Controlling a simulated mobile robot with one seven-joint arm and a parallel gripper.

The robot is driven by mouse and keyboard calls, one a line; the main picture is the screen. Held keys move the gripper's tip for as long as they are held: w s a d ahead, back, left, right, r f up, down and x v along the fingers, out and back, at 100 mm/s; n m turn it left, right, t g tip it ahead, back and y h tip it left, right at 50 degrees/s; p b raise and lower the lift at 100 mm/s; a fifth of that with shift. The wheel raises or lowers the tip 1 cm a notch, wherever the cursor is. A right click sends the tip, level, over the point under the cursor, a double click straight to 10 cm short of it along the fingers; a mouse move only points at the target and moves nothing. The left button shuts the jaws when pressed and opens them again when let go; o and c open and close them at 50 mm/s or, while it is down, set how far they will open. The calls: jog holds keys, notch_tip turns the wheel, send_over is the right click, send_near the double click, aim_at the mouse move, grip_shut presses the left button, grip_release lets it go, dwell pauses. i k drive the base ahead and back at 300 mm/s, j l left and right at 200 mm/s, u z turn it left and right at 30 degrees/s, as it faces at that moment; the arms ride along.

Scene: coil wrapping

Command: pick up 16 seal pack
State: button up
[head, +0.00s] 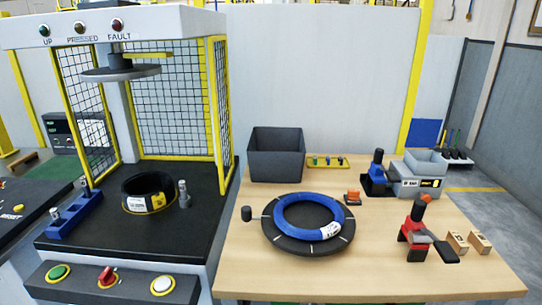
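Two small tan packs lie side by side at the right front of the wooden table, a left one (457,241) and a right one (480,242). Each has a pale label on it, too small to read, so I cannot tell which is the 16 seal pack. Both stand just right of a red and black tool. My gripper is not in view.
The wooden table (350,283) also holds a dark grey bin (276,165), a blue coil (279,219) on a black round plate (288,246), a red and black tool (415,236), a blue and black tool (376,180) and a grey box (424,164). A caged press (219,110) stands left.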

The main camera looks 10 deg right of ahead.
aim_at(475, 238)
jog(key=z, duration=1.4)
